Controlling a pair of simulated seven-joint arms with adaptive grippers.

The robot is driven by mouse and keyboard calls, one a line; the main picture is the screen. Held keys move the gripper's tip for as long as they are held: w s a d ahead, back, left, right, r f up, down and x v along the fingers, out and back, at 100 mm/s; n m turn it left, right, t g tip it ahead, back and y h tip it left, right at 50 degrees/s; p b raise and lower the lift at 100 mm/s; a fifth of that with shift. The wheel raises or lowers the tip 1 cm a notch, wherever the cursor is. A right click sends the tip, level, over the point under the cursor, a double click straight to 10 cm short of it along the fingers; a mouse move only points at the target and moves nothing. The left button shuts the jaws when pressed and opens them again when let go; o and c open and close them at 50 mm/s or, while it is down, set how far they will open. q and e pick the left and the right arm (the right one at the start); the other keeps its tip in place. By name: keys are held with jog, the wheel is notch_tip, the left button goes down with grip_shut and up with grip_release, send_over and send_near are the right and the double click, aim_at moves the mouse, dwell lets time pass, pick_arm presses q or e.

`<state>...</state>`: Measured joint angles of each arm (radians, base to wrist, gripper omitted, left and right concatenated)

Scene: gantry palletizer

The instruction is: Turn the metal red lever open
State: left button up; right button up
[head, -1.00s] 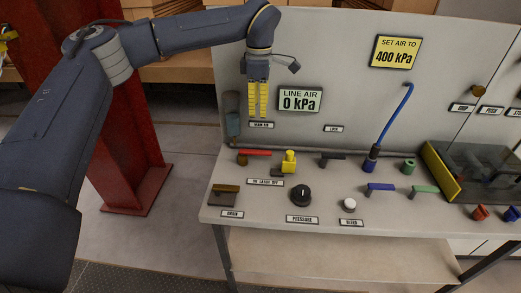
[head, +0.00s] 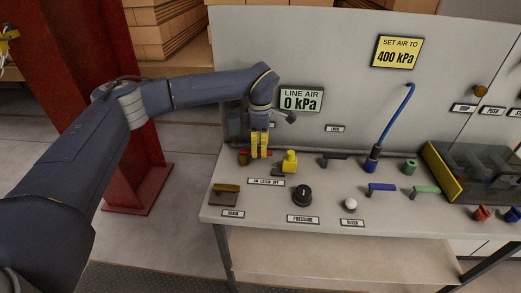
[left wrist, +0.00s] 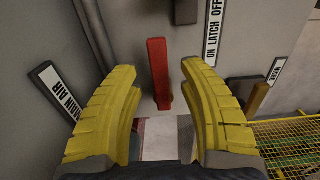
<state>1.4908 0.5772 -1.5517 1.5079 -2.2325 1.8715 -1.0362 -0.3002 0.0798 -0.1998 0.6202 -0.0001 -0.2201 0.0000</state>
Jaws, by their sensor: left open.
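The red lever (left wrist: 159,75) is a flat red bar in the left wrist view. It lies between the two yellow fingers of my left gripper (head: 259,156), with gaps on both sides. In the head view, the fingers point down over the lever (head: 270,151) and hide its middle. My left gripper is open and holds nothing. The main air label (left wrist: 56,93) is left of the lever in the left wrist view. My right gripper is not in view.
A black pressure knob (head: 302,195) and a brown-handled drain lever (head: 227,187) are nearer the front. The LINE AIR display (head: 301,99) reads 0 kPa; a yellow sign (head: 397,51) says 400 kPa.

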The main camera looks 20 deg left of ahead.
pick_arm(q)
jog(key=shift+f, duration=0.7)
grip_shut()
